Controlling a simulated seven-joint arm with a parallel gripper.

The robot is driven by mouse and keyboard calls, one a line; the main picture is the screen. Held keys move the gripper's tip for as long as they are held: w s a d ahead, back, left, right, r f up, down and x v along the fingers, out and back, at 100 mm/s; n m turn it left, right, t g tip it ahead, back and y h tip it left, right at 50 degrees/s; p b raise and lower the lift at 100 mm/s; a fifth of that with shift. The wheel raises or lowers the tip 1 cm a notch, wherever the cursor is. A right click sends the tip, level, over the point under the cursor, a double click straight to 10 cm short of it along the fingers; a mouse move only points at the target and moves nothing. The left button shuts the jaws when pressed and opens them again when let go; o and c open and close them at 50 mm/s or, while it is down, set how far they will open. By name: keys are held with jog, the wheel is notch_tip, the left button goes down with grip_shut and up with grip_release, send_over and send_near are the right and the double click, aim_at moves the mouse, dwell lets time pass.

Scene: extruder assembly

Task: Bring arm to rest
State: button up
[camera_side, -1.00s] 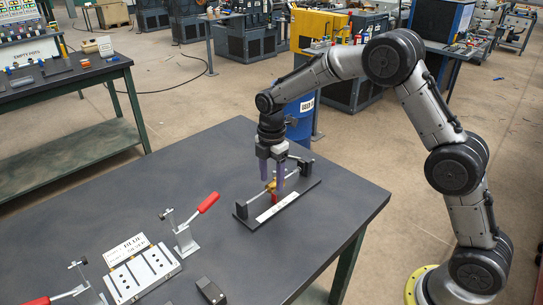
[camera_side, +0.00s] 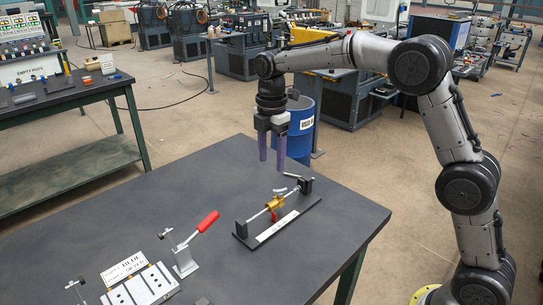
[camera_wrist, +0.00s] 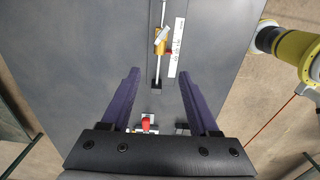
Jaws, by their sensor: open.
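My gripper (camera_side: 271,152) hangs above the dark table (camera_side: 130,215), fingers pointing down, apart and empty. Its two purple fingers also show in the wrist view (camera_wrist: 158,85), spread wide with nothing between the tips. Below it and a little to the right in the side view stands a black fixture (camera_side: 284,221) with a metal rod between two end posts. A brass-coloured part (camera_side: 275,202) sits on the rod, with a small red piece under it. The brass part also shows in the wrist view (camera_wrist: 160,42), ahead of the fingers. The gripper is clear of it.
A red-handled toggle clamp (camera_side: 208,222) and a light plate with slots (camera_side: 140,287) are at the table's front left. A blue barrel (camera_side: 300,130) stands on the floor behind the table. Another bench (camera_side: 65,105) is at the far left.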

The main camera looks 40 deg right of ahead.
jog(key=s+d+r+m+t, duration=0.2)
jog(key=s+r+m+t, duration=0.15)
jog(key=s+r, duration=1.1)
jog(key=s+f+m+t, duration=0.1)
jog(key=s+f+m, duration=0.4)
jog(key=s+m, duration=0.2)
jog(key=s+f+m+t, duration=0.1)
jog(key=s+f+m, duration=0.5)
jog(key=s, duration=0.4)
jog(key=shift+s+m, duration=0.3)
jog(key=shift+m, duration=0.45)
